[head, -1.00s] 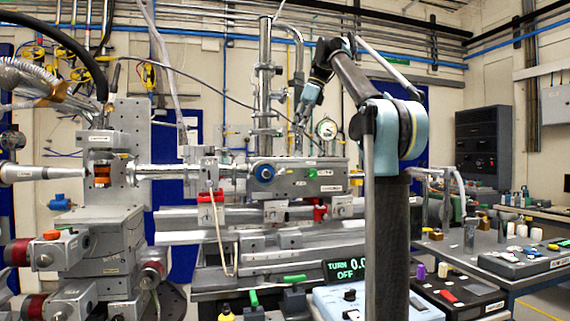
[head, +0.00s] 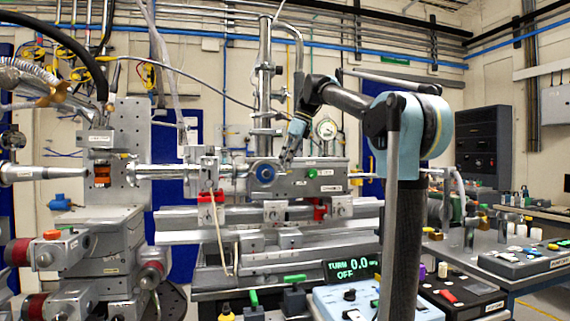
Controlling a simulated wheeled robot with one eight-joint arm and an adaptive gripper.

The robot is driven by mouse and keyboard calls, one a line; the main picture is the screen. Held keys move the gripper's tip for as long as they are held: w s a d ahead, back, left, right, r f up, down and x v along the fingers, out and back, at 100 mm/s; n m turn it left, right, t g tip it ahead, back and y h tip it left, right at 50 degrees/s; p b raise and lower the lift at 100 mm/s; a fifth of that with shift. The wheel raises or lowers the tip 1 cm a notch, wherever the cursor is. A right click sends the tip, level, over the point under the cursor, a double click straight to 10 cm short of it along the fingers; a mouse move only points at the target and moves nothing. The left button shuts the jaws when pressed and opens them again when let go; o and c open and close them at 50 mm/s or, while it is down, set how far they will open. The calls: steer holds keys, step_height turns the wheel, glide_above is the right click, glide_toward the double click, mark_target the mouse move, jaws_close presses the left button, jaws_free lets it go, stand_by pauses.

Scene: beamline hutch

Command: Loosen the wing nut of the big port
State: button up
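A grey metal box (head: 310,183) sits on the beamline in the middle of the head view. A round blue port or knob (head: 264,173) is on its front at the left, and a smaller green one (head: 312,173) is to its right. I cannot make out a wing nut at this size, nor tell which port is the big one. My gripper (head: 287,160) points down at the upper edge of the box, just right of the blue part. Contact and finger opening are too small to tell.
A dark display (head: 352,269) reads "TURN 0.0" and "OFF" above a light blue control box (head: 340,300). A round gauge (head: 326,129) stands behind the box. Steel pipes rise behind my gripper. A side bench (head: 500,260) at the right carries small items.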

jaws_close()
steer(key=shift+w+n, duration=0.1)
steer(key=shift+n, duration=0.2)
steer(key=n+g, duration=0.1)
steer(key=n, duration=0.2)
steer(key=shift+w+n+g, duration=0.2)
steer(key=shift+n+g, duration=0.1)
steer(key=shift+g, duration=0.1)
steer(key=n, duration=0.2)
steer(key=n+g, duration=0.1)
steer(key=n+h, duration=0.1)
steer(key=n, duration=0.1)
steer(key=shift+w+a+n+g, duration=0.15)
steer(key=shift+w+n+g, duration=0.15)
steer(key=shift+g, duration=0.1)
steer(key=n+h, duration=0.1)
steer(key=n, duration=0.2)
steer(key=n+g+h, duration=0.1)
steer(key=n, duration=0.2)
steer(key=n+h, duration=0.1)
steer(key=n, duration=0.3)
steer(key=shift+a+g+h, duration=0.3)
steer(key=shift+a, duration=0.05)
steer(key=shift+n, duration=0.3)
